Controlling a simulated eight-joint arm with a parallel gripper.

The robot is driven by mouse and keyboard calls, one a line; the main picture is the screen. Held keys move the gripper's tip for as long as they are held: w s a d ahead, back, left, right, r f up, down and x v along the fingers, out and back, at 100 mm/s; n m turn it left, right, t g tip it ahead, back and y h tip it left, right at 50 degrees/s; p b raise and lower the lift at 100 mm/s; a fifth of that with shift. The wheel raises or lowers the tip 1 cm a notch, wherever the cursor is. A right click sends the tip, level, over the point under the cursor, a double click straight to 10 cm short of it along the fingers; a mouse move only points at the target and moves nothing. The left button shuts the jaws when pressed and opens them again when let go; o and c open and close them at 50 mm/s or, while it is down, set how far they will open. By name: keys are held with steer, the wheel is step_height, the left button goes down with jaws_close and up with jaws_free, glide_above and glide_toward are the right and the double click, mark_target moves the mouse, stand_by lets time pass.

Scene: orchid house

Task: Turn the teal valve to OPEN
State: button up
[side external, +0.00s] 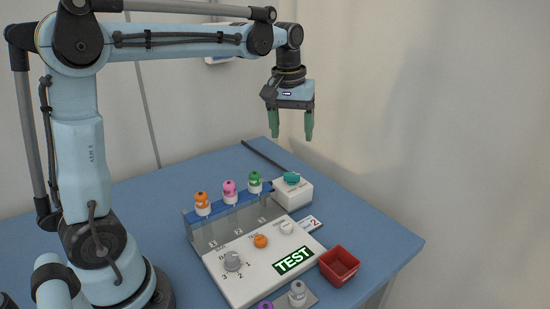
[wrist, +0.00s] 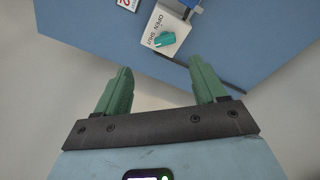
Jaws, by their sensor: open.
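The teal valve (side external: 292,178) is a small knob on top of a white box (side external: 293,194) at the back right of the panel. In the wrist view the teal valve (wrist: 165,40) sits on the white box (wrist: 172,22), with the printed words OPEN and SHUT beside it. The knob's exact pointing direction is too small to tell. My gripper (side external: 292,136) is open and empty, high above the table and above the valve, not touching it. Its green fingers also show apart in the wrist view (wrist: 161,80).
A white panel (side external: 215,270) with knobs and a TEST sign lies left of the box. Orange, pink (side external: 230,190) and green bottles stand in a rack behind it. A red bin (side external: 339,265) stands at the right. A dark rod (side external: 264,156) lies behind the box. Table right of the box is clear.

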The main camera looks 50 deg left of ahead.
mark_target(292, 179)
steer(key=shift+n+g, duration=0.6)
steer(key=shift+n, duration=0.2)
steer(key=f, duration=0.4)
steer(key=w+a+f, duration=0.1)
steer(key=f, duration=0.3)
steer(key=w+a+f, duration=0.1)
steer(key=f, duration=0.4)
steer(key=shift+w, duration=0.15)
steer(key=c, duration=1.1)
steer(key=shift+o, duration=0.2)
